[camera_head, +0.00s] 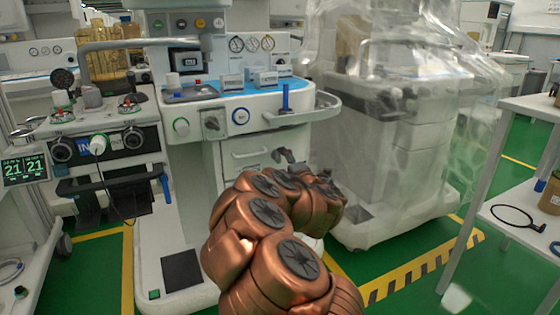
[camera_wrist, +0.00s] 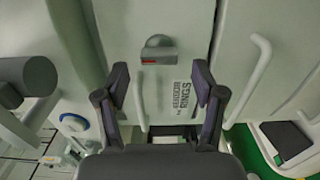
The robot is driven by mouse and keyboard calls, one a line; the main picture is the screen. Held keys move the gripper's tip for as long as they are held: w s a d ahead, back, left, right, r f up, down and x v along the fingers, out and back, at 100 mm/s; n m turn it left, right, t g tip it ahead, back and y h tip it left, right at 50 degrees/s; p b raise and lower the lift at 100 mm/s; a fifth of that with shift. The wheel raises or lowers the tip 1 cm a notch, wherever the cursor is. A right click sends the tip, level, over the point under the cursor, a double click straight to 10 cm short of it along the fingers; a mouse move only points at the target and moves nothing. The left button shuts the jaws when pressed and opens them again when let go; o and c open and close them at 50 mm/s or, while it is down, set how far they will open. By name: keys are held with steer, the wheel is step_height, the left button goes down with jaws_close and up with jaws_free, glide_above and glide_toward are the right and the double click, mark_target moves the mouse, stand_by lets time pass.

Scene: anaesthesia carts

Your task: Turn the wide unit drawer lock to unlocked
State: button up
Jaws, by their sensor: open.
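In the wrist view a grey lock knob (camera_wrist: 158,50) with a small red mark sits on a pale panel (camera_wrist: 185,25). Its crossbar lies roughly level in the picture. A printed label (camera_wrist: 182,97) is beside it, turned and too small to read surely. My gripper (camera_wrist: 160,78) is open and empty. Its two dark fingers stand apart, left and right of the label, with the knob just beyond the tips and between their lines. In the head view my gripper (camera_head: 286,158) is at the front of the wide unit (camera_head: 240,135), and my arm hides the lock.
Pale bar handles (camera_wrist: 262,80) flank the panel in the wrist view. In the head view a rail (camera_head: 305,115) juts out above my gripper. A plastic-covered cart (camera_head: 400,130) stands close on the right, a table (camera_head: 525,105) farther right. Green floor between them is clear.

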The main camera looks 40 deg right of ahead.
steer(key=shift+v, duration=2.35)
steer(key=shift+a, duration=0.1)
